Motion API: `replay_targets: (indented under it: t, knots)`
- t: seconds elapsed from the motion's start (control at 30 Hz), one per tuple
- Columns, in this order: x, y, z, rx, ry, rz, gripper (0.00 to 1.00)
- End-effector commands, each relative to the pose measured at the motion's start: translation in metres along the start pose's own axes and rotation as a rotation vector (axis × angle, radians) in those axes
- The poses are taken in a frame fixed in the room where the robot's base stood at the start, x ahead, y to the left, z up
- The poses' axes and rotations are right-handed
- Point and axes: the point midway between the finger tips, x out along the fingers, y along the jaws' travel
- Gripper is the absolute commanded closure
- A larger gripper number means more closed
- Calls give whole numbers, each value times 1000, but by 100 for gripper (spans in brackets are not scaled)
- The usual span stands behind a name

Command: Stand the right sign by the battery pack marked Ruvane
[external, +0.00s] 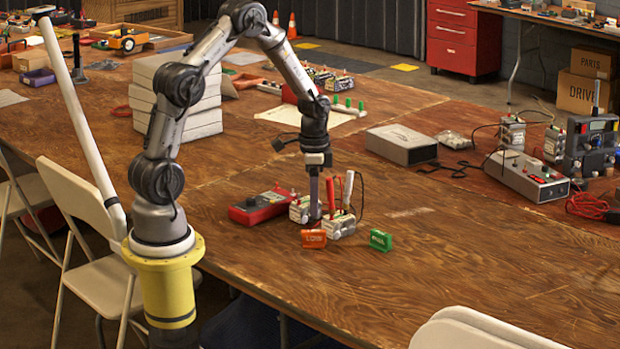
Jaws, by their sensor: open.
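My gripper (316,214) points down just behind a small orange sign (313,239). It counts as open, though its fingers are small and seen nearly edge-on here. A green sign (380,240) stands upright to the right, apart from my gripper. The lettering on both signs is too small to read surely. Two pale battery packs are close by: one (298,212) at the left, partly behind my gripper, and one (341,228) at the right, between the signs. I cannot read a name on either pack.
A red meter (262,206) lies left of the packs. Red (330,194) and white (348,190) upright sticks and a dark cable rise by the right pack. A grey box (400,145) and a power unit (527,175) sit farther right. The table in front and right is clear.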

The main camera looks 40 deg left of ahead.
Motion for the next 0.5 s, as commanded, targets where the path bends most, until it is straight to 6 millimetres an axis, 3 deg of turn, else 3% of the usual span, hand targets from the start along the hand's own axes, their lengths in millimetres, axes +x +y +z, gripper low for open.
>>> replay_targets:
  t: [0.2, 0.5]
  knots:
    - [-33, 0, 0, 0, 2, -1, 51]
    - [-49, 1, 2, -10, 5, -5, 51]
